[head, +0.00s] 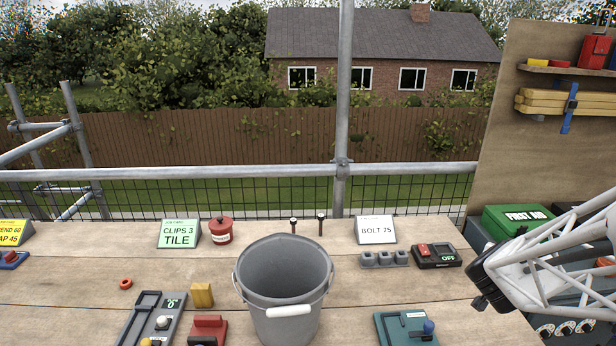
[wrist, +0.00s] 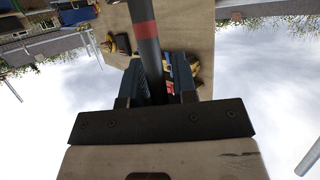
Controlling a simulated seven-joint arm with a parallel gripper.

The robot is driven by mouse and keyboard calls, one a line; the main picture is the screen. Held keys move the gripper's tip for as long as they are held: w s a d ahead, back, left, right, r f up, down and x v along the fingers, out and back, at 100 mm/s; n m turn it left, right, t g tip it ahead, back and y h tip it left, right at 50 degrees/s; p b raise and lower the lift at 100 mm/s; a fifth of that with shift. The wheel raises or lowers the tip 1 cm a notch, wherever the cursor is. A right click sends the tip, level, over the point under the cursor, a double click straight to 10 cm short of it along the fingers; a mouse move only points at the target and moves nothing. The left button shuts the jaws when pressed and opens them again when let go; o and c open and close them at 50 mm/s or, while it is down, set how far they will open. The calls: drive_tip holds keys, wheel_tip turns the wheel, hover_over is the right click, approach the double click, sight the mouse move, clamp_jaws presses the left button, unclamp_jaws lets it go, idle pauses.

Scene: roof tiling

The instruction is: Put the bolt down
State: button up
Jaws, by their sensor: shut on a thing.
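In the wrist view my gripper (wrist: 154,78) is shut, with its two blue-grey fingers either side of a dark rod (wrist: 144,38) with a red band, which appears to be the bolt. The rod runs up past the fingers and out of the top of the picture. My white lattice arm reaches in at the right; the held rod cannot be made out there.
A grey bucket (head: 284,275) stands at the middle front. A teal device (head: 405,328), red (head: 207,330) and grey (head: 152,318) devices line the front.

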drive_tip(key=w+a+n+t+y, duration=0.2)
drive_tip(key=w+a+n+y, duration=0.25)
drive_tip(key=w, duration=0.55)
drive_tip(key=w+a+n+t+y, duration=0.2)
drive_tip(key=w+a+n+y, duration=0.25)
drive_tip(key=w, duration=0.65)
drive_tip(key=w+a+f+n+g+y, duration=0.1)
drive_tip(key=w+a+f+n+y, duration=0.2)
drive_tip(key=a, duration=0.3)
drive_tip(key=w+a+f+n+g+y, duration=0.1)
drive_tip(key=w+a+f+n+y, duration=0.2)
drive_tip(key=a+f, duration=0.2)
drive_tip(key=w+a+f+n+g+y, duration=0.1)
drive_tip(key=w+a+f+n+y, duration=0.2)
drive_tip(key=a, duration=0.5)
wheel_tip(320, 180, down, 2)
drive_tip(key=shift+a+f+g+y, duration=0.1)
drive_tip(key=shift+a+g+y, duration=0.15)
drive_tip(key=shift+g+y, duration=0.2)
drive_tip(key=shift+w, duration=0.2)
drive_tip(key=w+f, duration=0.1)
drive_tip(key=w, duration=1.4)
drive_tip(key=shift+w+f, duration=0.15)
drive_tip(key=shift+w, duration=0.2)
drive_tip(key=shift+f, duration=0.1)
drive_tip(key=shift+f, duration=1.65)
drive_tip(key=shift+f, duration=0.15)
